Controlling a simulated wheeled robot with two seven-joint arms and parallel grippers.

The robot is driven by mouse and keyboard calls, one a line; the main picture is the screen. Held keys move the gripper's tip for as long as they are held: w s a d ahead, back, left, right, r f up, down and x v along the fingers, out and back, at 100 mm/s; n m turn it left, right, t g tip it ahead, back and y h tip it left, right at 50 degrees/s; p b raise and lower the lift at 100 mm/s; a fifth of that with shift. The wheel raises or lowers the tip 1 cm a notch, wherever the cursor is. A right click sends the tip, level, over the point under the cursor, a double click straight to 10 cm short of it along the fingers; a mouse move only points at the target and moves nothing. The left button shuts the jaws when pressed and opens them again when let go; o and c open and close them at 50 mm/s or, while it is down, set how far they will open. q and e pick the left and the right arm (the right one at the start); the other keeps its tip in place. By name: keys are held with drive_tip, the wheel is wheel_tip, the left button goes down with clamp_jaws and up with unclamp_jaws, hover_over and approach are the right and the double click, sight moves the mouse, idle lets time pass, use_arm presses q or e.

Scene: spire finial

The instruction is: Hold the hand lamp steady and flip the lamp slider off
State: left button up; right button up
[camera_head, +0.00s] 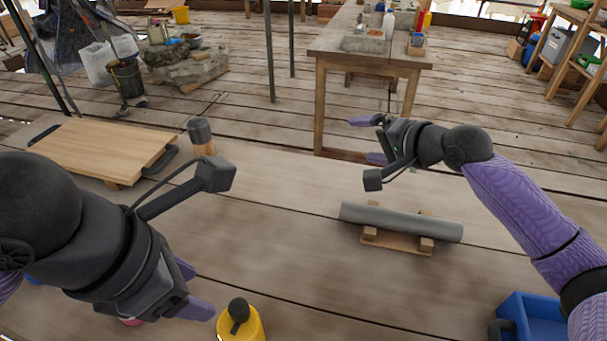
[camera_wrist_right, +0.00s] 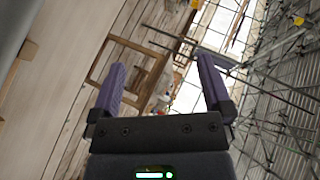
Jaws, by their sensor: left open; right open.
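A yellow object with a black part on top (camera_head: 240,322) stands at the bottom edge of the head view, partly cut off; it may be the hand lamp, but I cannot make out a slider. My left gripper (camera_head: 194,290) is open and empty, just left of the yellow object and apart from it in the picture. My right gripper (camera_head: 367,140) is open and empty, above and beyond the grey cylinder, far from the yellow object. In the right wrist view the purple fingers (camera_wrist_right: 162,85) are wide apart with nothing between them.
A grey cylinder (camera_head: 400,222) lies on a wooden cradle (camera_head: 397,242). A wooden board (camera_head: 95,148) and a dark-headed mallet (camera_head: 201,135) are at the left. A blue bin (camera_head: 535,318) is at the bottom right. A wooden table (camera_head: 372,62) stands behind.

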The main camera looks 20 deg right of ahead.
sight(242, 333)
drive_tip(key=s+a+f+m+g+y, duration=0.1)
drive_tip(key=s+a+f+g+y, duration=0.1)
drive_tip(key=s+a+f+g, duration=0.1)
drive_tip(key=s+a+f+m+g+y, duration=0.1)
drive_tip(key=s+a+f+g+y, duration=0.1)
drive_tip(key=a, duration=0.4)
drive_tip(key=s+a+f+m+g+y, duration=0.2)
drive_tip(key=s+a+f+g, duration=0.1)
drive_tip(key=s+a+f, duration=0.1)
drive_tip(key=shift+s+a+f+g, duration=0.4)
drive_tip(key=shift+s+f, duration=0.1)
drive_tip(key=shift+f, duration=0.05)
drive_tip(key=s+a+g+y, duration=0.1)
drive_tip(key=s, duration=0.1)
drive_tip(key=s+a+m+g+y, duration=0.1)
drive_tip(key=s+a+g, duration=0.1)
drive_tip(key=s+a+m+g+y, duration=0.1)
drive_tip(key=s+a, duration=0.1)
drive_tip(key=shift+s+f, duration=0.2)
drive_tip(key=shift+f, duration=0.1)
drive_tip(key=x, duration=1)
drive_tip(key=shift+s+r, duration=0.15)
drive_tip(key=shift+s, duration=0.1)
